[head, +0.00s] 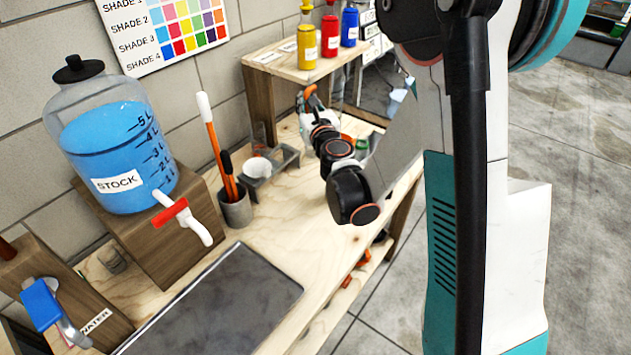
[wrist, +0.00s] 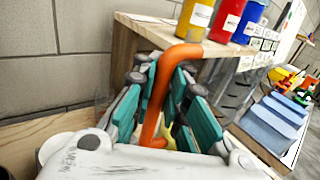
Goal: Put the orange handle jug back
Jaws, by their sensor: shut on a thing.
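The jug's orange handle (wrist: 170,75) stands between the teal-padded fingers of my gripper (wrist: 178,85) in the wrist view. The fingers are shut on the handle, from both sides. In the head view my gripper (head: 306,103) is small, at the near end of the wooden shelf, with a bit of the orange handle (head: 311,90) showing above it. The jug's body is mostly hidden by my gripper and wrist, so I cannot tell whether it touches the bench.
The wooden shelf (head: 283,66) beside my gripper carries yellow (head: 307,45), red (head: 329,35) and blue (head: 350,26) bottles. A cup with brushes (head: 236,209), a grey tray (head: 271,172) and a stock tank (head: 118,150) stand nearer. The dark mat (head: 225,305) is clear.

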